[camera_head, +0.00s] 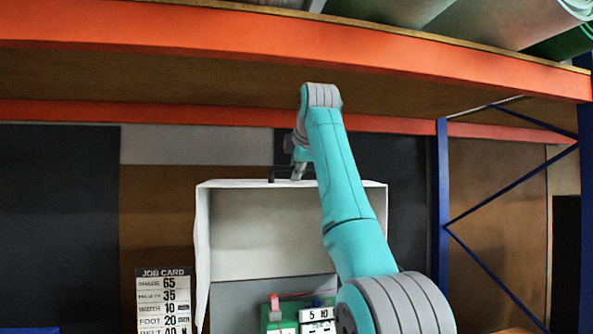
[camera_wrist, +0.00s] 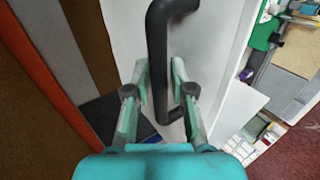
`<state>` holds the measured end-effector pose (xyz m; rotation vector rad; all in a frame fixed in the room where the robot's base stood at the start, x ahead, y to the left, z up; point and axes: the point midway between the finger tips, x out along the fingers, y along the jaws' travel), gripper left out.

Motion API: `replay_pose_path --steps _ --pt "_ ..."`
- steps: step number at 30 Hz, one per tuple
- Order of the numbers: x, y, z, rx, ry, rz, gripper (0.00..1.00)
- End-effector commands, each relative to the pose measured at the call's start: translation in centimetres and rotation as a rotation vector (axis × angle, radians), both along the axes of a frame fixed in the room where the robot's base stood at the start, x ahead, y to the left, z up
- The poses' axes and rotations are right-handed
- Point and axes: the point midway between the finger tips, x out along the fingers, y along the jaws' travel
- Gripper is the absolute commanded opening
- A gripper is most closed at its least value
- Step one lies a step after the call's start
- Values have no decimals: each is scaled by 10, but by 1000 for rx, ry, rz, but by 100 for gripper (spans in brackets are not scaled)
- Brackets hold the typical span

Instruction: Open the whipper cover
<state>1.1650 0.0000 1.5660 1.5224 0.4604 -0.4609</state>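The whipper cover (camera_head: 260,235) is a white box-like shell. In the head view it stands raised, its pale inner face and side walls showing above the machine. A black bar handle (camera_head: 283,172) sits on its top edge. In the wrist view the cover's white outer panel (camera_wrist: 118,35) runs behind the handle (camera_wrist: 157,55). My gripper (camera_wrist: 161,75) has its fingers on both sides of the handle and looks closed around it. In the head view my gripper (camera_head: 298,172) is at the top of the cover, partly hidden by my wrist.
Green machine parts with counter tiles (camera_head: 316,315) show below the cover. A job card (camera_head: 163,300) stands to the left. An orange shelf beam (camera_head: 250,40) crosses just above my arm. A blue upright (camera_head: 440,200) stands to the right. A red floor (camera_wrist: 290,150) shows in the wrist view.

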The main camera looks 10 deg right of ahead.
Motion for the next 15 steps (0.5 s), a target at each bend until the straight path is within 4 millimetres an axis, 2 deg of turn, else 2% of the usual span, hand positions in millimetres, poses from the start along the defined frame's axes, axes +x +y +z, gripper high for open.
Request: replay_pose_path --steps 11,15 --pt "-1 0 0 1 0 -1 41" --pt "-11 0 8 1 -1 -1 41"
